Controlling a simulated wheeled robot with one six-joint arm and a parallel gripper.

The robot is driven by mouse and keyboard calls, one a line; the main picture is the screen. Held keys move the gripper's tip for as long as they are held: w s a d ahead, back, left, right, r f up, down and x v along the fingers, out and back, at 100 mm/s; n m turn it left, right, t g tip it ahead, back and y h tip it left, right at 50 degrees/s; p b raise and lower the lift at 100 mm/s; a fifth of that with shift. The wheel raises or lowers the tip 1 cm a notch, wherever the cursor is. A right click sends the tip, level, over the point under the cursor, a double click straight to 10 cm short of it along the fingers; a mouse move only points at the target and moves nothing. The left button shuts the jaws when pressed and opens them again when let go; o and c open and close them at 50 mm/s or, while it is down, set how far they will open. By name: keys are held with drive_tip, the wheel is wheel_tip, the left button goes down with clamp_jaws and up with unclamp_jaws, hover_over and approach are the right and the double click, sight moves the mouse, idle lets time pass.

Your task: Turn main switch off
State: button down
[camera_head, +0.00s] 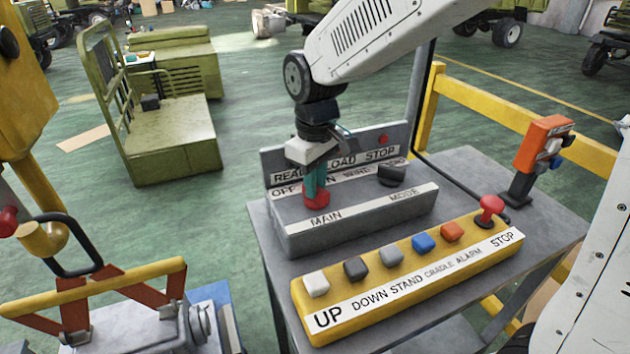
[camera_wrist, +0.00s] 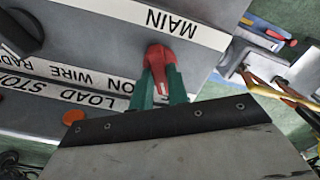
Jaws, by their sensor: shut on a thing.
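The main switch is a red knob (camera_head: 316,197) on the left of the grey control box (camera_head: 360,225), above the MAIN label. In the wrist view the red knob (camera_wrist: 160,54) sits near the upside-down word MAIN. My gripper (camera_head: 315,182) comes down from above, and its green fingers are closed on the knob. The wrist view also shows my gripper (camera_wrist: 160,78) with a finger on each side of the red handle. The OFF and ON labels lie behind the knob, partly covered by my gripper. The knob's exact setting is hard to tell.
A black MODE knob (camera_head: 391,175) is right of the main switch. In front lies a yellow button panel (camera_head: 400,285) with several buttons and a red STOP button (camera_head: 490,207). An orange box (camera_head: 543,144) stands on the table's right. A yellow rail (camera_head: 520,122) runs behind.

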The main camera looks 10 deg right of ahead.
drive_tip(key=shift+n, duration=1.5)
drive_tip(key=c, duration=1.4)
unclamp_jaws()
drive_tip(key=shift+o, duration=0.2)
wheel_tip(320, 180, up, 8)
drive_tip(key=shift+f, duration=0.1)
